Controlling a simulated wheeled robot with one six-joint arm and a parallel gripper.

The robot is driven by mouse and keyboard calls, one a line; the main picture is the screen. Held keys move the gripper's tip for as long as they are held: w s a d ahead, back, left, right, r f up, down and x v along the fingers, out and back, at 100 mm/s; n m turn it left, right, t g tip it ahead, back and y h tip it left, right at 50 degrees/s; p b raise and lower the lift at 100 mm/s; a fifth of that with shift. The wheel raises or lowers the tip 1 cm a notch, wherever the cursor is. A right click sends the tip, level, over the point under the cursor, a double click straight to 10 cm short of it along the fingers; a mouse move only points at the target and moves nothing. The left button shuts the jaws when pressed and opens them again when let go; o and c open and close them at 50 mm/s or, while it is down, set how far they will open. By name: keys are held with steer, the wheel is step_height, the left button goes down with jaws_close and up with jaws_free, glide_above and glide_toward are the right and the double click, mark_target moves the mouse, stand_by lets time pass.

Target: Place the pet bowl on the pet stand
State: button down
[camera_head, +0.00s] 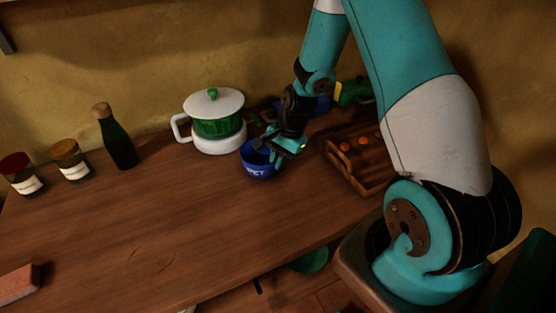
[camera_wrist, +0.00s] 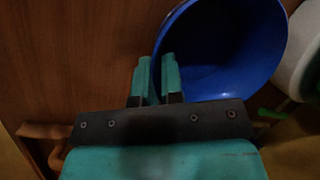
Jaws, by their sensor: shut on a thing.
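The pet bowl (camera_head: 257,170) is a blue bowl with white lettering on its side. It is at the middle of the wooden counter, in front of the white and green pot. My gripper (camera_head: 277,150) reaches down at the bowl's right side. In the wrist view, my gripper's teal fingers (camera_wrist: 158,80) are close together on the near edge of the bowl (camera_wrist: 255,45), shut on its rim. I cannot tell whether the bowl touches the counter. A blue object (camera_head: 318,104) behind my arm is partly hidden; I cannot tell whether it is the pet stand.
The pot (camera_head: 218,125) stands close behind the bowl. A wooden tray (camera_head: 372,185) with orange items lies to the right. A dark bottle (camera_head: 118,140) and two jars (camera_head: 70,160) stand at the left. A brick-like block (camera_head: 18,283) lies front left.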

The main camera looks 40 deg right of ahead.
steer(key=shift+f, duration=0.2)
steer(key=shift+f, duration=0.1)
steer(key=c, duration=1.3)
jaws_free()
steer(key=shift+o, duration=0.2)
